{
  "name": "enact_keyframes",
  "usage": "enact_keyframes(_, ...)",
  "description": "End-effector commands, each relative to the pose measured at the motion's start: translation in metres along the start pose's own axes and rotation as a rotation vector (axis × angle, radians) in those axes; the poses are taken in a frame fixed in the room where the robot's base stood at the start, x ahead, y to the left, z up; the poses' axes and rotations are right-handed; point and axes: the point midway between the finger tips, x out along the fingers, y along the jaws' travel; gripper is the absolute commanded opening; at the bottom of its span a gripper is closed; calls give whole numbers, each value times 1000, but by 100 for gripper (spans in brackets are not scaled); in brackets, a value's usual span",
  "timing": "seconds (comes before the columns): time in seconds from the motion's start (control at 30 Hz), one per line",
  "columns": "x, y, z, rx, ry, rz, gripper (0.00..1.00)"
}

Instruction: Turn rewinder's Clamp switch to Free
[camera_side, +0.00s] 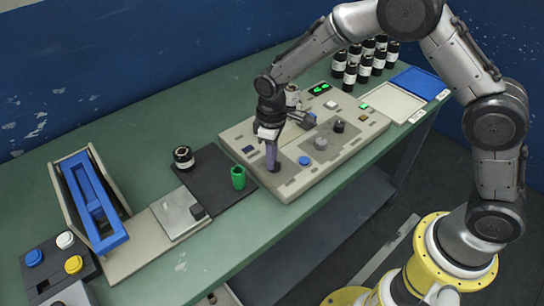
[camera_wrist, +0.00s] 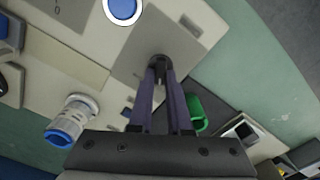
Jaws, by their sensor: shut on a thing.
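The beige control panel (camera_side: 345,150) lies on the green table. My gripper (camera_side: 272,166) points down at the grey plate on the panel's near left part. In the wrist view, the purple fingers of my gripper (camera_wrist: 160,72) are closed on a small dark knob (camera_wrist: 159,61) on that grey plate (camera_wrist: 178,38). The fingers cover much of the knob, so its pointer cannot be read. No Clamp or Free lettering is legible. A round blue button (camera_side: 305,160) sits just right of my fingers; it also shows in the wrist view (camera_wrist: 122,9).
A grey knob (camera_side: 320,143) and a dark knob (camera_side: 338,126) stand farther along the panel. A green cup (camera_side: 238,178) stands left of it on a black mat (camera_side: 208,170). Several dark jars (camera_side: 351,75) stand behind. A blue frame (camera_side: 92,205) is at far left.

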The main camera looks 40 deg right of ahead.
Motion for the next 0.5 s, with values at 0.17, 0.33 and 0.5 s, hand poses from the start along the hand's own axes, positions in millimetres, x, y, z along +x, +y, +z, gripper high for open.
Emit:
enact_keyframes(0.17, -2, 0, -2, -11, 6, 2, 0)
enact_keyframes(0.33, -2, 0, -2, -11, 6, 2, 0)
enact_keyframes(0.5, -2, 0, -2, -10, 6, 2, 27)
